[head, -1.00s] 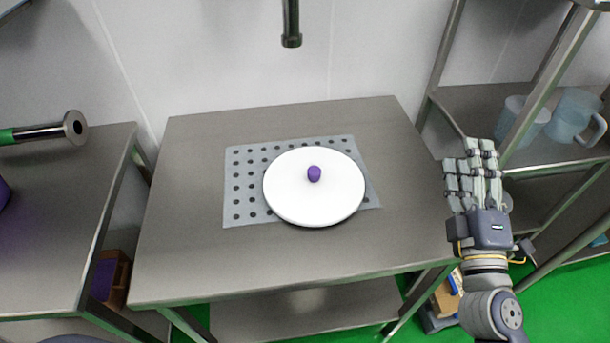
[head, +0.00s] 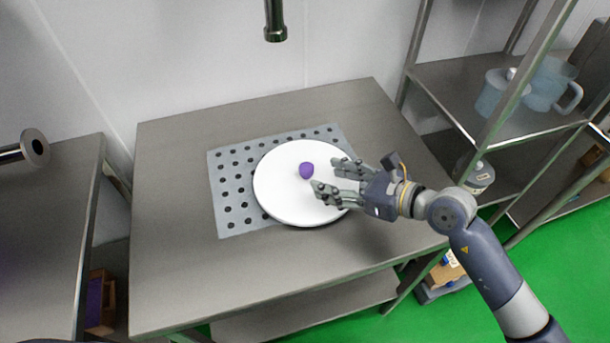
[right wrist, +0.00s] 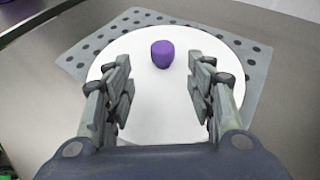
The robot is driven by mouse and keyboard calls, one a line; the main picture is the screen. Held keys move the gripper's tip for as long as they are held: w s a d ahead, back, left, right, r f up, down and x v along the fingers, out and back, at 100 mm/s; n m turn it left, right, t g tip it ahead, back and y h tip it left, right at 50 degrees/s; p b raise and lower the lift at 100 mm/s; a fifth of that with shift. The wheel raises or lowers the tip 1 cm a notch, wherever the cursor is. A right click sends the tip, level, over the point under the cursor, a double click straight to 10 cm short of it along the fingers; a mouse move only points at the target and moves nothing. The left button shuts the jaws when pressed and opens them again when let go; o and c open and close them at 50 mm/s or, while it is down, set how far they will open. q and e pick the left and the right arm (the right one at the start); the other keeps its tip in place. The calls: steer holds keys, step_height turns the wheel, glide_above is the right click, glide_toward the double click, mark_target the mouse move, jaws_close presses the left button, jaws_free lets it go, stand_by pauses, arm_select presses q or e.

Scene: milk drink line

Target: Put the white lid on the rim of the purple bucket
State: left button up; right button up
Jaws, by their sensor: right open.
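The white lid (head: 283,200) is a round disc with a purple knob (head: 306,170) at its middle. It lies flat on a grey perforated mat (head: 231,199) on the metal table. My right gripper (head: 328,177) is open over the right part of the lid, its fingers pointing at the knob. In the right wrist view the knob (right wrist: 162,54) stands ahead of the spread fingers (right wrist: 160,88), centred between them and not touched. The lid (right wrist: 160,110) fills the space below the fingers. The purple bucket cannot be made out in the head view. My left gripper is not in view.
A second metal table (head: 45,230) stands at the left, with a pipe end (head: 34,148) above it. A shelf rack at the right holds clear jugs (head: 552,85). A tap (head: 275,22) hangs above the back edge. The table's left side is clear.

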mark_target(310, 168)
steer(key=shift+x, duration=1.05)
steer(key=shift+w+a+r+p, duration=0.1)
steer(key=shift+w+a+p, duration=0.25)
steer(key=shift+w+a, duration=0.1)
steer(key=w+a, duration=0.1)
steer(key=w+a+p, duration=0.1)
steer(key=shift+w+a+f, duration=0.1)
steer(key=shift+a+f, duration=0.2)
steer(key=shift+w+a+f, duration=0.25)
steer(key=shift+w+a, duration=0.05)
steer(key=shift+a, duration=0.1)
jaws_close()
